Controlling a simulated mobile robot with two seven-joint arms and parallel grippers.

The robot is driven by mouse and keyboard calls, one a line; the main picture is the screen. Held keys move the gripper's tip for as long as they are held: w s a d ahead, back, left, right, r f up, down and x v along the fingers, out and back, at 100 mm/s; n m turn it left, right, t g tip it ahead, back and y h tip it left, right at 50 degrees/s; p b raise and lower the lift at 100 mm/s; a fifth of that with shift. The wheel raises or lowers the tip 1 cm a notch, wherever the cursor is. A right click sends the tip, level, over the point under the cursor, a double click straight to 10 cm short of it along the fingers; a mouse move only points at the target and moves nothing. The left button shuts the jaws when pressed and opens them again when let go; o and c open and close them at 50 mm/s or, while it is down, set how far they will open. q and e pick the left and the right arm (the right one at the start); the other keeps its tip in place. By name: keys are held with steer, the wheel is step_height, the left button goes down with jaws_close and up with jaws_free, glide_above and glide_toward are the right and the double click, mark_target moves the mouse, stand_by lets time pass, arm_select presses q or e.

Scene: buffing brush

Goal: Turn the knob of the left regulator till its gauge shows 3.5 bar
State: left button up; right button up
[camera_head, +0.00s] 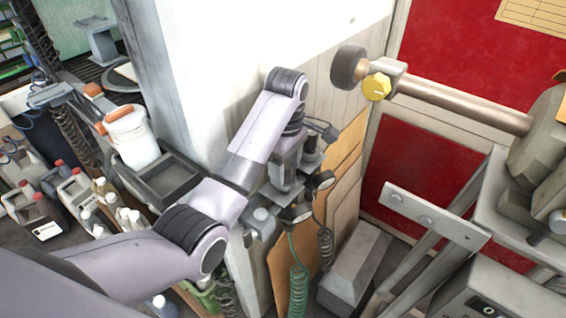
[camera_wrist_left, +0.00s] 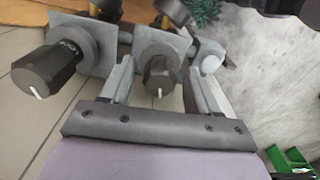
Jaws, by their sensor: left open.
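My left gripper (camera_head: 284,184) points down at the regulators on the wall column. In the left wrist view its two fingers (camera_wrist_left: 159,76) stand apart, one on each side of the left regulator's dark knob (camera_wrist_left: 158,77), which has a white mark. Gaps seem to show beside the knob; contact is unclear. The other regulator's dark knob (camera_wrist_left: 46,70) is outside the fingers; it also shows in the head view (camera_head: 312,150). Two small gauges, the lower one (camera_head: 299,212) and the upper one (camera_head: 324,180), are too small to read. My right gripper is out of view.
A green coiled hose (camera_head: 297,285) hangs below the regulators. A white bucket (camera_head: 131,138) and several bottles stand at the left. The white column (camera_head: 215,60) is close beside my arm.

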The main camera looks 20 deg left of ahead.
arm_select(q)
steer(key=c, duration=1)
steer(key=shift+m, duration=0.5)
steer(key=m, duration=0.3)
steer(key=shift+m, duration=0.4)
steer(key=m, duration=0.4)
steer(key=shift+s+m, duration=0.1)
steer(key=shift+m, duration=0.2)
steer(key=m, duration=0.4)
steer(key=shift+a, duration=0.15)
steer(key=shift+m, duration=2.2)
